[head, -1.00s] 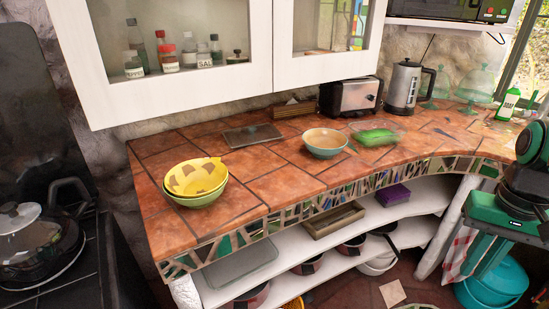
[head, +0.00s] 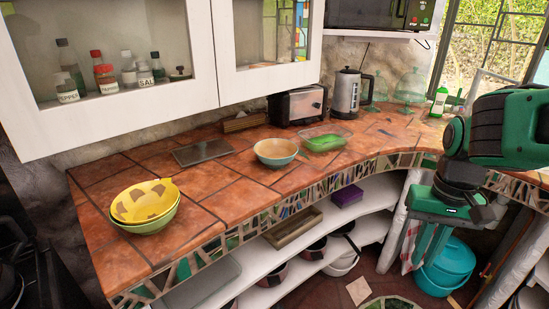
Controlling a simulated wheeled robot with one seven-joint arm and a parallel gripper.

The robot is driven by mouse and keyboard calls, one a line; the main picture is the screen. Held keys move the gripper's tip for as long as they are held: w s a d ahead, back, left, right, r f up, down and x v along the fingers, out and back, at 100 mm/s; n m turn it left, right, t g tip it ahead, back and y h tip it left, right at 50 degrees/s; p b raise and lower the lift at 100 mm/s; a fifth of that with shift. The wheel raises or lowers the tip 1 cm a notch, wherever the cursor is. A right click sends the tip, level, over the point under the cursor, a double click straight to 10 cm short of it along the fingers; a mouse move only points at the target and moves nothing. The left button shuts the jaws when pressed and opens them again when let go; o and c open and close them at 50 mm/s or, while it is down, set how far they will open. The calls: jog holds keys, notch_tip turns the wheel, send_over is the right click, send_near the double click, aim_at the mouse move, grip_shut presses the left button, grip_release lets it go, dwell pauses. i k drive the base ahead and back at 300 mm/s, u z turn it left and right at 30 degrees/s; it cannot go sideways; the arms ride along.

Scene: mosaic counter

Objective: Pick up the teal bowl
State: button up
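The teal bowl (head: 275,153) sits upright on the tiled counter, near its front edge and left of a green glass dish. It is teal outside and tan inside, and it looks empty. My gripper (head: 429,256) hangs at the right, pointing down in front of the counter, well apart from the bowl. Its two green fingers show a gap between them, and nothing is seen held.
A yellow patterned bowl (head: 145,201) rests in a green bowl (head: 152,225) at the counter's left. The green glass dish (head: 325,139), a toaster (head: 297,106), a kettle (head: 346,92) and a dark flat tray (head: 203,151) are nearby. White cabinets (head: 110,70) hang above.

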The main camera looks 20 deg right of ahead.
aim_at(274, 153)
jog(key=z, duration=1.9)
jog(key=k, duration=0.8)
jog(key=u, duration=1.15)
jog(key=i, duration=1)
jog(key=z, duration=0.05)
